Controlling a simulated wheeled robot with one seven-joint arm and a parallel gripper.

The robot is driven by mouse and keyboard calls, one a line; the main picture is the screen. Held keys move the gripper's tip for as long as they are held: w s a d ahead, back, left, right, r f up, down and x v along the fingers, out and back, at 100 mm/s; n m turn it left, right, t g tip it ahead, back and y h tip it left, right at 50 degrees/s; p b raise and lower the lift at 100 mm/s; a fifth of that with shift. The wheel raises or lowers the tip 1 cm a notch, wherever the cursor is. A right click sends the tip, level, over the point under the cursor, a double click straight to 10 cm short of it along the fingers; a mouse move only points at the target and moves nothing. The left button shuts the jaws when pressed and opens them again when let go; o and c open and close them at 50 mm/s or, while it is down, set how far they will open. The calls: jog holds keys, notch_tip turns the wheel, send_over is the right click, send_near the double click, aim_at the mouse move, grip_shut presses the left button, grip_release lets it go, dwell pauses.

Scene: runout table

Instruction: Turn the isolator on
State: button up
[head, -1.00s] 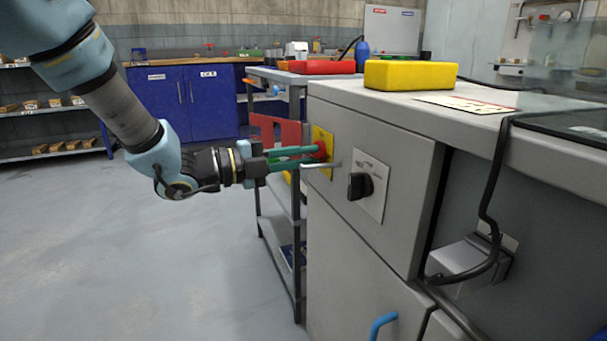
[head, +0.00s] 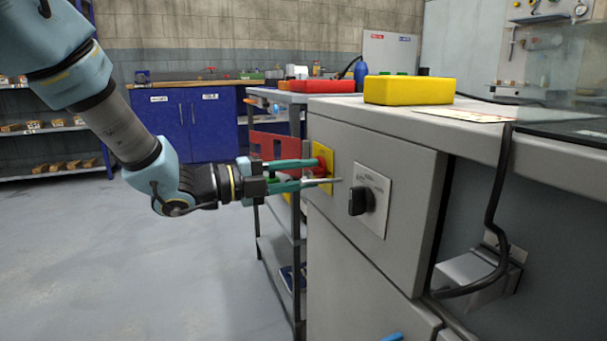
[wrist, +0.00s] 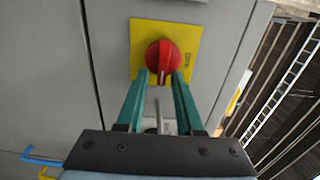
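The isolator is a red rotary knob (wrist: 162,58) on a yellow plate (wrist: 190,35) on the grey cabinet front. In the wrist view the pale mark on the knob points down toward my gripper. My gripper (wrist: 162,80) has its two green fingers apart, with the tips at either side of the knob's lower part. I cannot tell whether they touch it. In the head view my gripper (head: 320,172) reaches in from the left, and the fingers partly hide the red knob (head: 322,165) and the yellow plate (head: 328,184).
A black rotary switch (head: 361,200) on a pale plate sits to the right on the same cabinet (head: 400,160). A yellow box (head: 410,90) stands on the worktop. A blue handle (wrist: 42,158) is lower on the cabinet. Open floor lies to the left.

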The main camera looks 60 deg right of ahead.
jog(key=shift+o, duration=0.5)
jog(key=shift+r, duration=0.1)
jog(key=p+v, duration=0.1)
jog(key=v, duration=0.9)
jog(key=shift+w+a, duration=0.15)
jog(key=shift+a, duration=0.2)
